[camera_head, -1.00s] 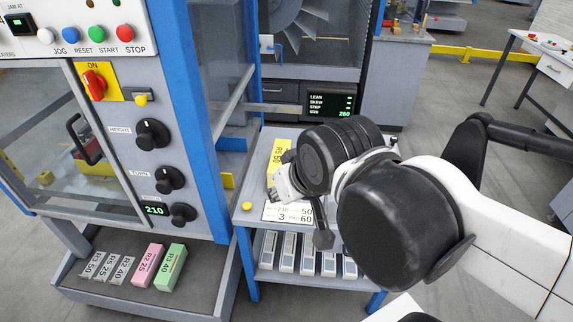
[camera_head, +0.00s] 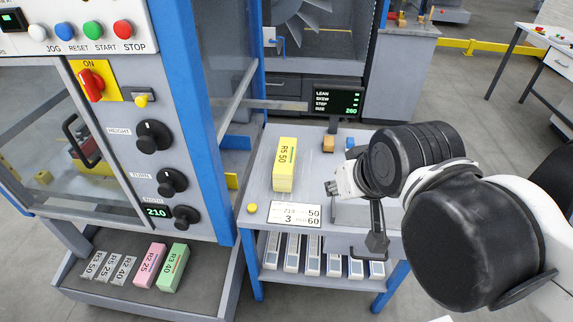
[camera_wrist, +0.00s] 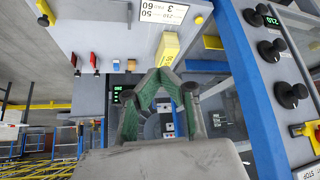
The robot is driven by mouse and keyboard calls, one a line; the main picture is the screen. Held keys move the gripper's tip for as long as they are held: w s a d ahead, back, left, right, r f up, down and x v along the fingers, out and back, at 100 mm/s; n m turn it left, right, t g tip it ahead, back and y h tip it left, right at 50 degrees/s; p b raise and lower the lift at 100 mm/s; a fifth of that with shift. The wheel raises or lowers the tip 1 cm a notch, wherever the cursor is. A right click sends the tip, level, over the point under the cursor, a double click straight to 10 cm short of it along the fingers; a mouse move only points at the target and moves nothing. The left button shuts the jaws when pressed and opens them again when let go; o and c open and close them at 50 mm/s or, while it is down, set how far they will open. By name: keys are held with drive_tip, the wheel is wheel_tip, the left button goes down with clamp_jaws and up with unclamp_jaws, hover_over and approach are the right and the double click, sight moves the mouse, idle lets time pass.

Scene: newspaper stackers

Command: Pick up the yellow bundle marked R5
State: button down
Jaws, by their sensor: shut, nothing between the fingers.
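The yellow bundle (camera_head: 284,165) marked R5 50 stands on the light grey table, left of my gripper (camera_head: 332,188) in the head view. It is in full view there, with its label facing up. In the wrist view, the yellow bundle (camera_wrist: 171,45) shows just beyond the fingertips, its lower part partly covered by them. My gripper (camera_wrist: 165,75) is shut, with its greenish finger pads meeting at the tips and nothing held. It is apart from the bundle in the head view.
A label plate (camera_head: 294,213) and yellow button (camera_head: 252,208) are at the table's front. An orange block (camera_head: 328,144) and blue block (camera_head: 350,143) stand behind. The machine's blue post (camera_head: 197,120) rises left. A lower tray holds grey, pink (camera_head: 149,265) and green (camera_head: 173,268) bundles.

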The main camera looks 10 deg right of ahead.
idle(0.4)
drive_tip(key=c, duration=0.6)
unclamp_jaws()
